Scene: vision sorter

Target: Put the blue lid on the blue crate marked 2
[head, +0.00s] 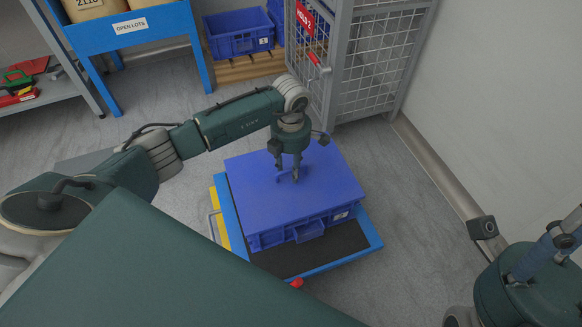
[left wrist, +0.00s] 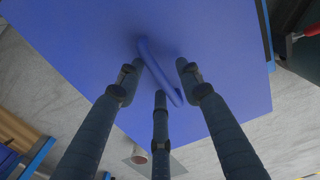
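The blue lid (head: 320,170) lies flat over the blue crate (head: 283,237), whose front wall shows below the lid's edge. The crate has a small white label (head: 341,216), too small to read. The lid's raised handle (head: 283,178) is near the middle of its top. My left gripper (head: 288,175) points down at this handle. In the left wrist view its fingers are spread around the handle (left wrist: 160,72), apart from it, so the gripper is open. My right gripper (head: 548,254) is partly in view at the right edge; its fingertips are cut off.
The crate stands on a blue cart with a black deck (head: 322,252). A wire cage (head: 375,60) with a red sign stands behind. Another blue crate (head: 238,35) sits on a wooden pallet (head: 247,66). A white wall (head: 500,110) is at right.

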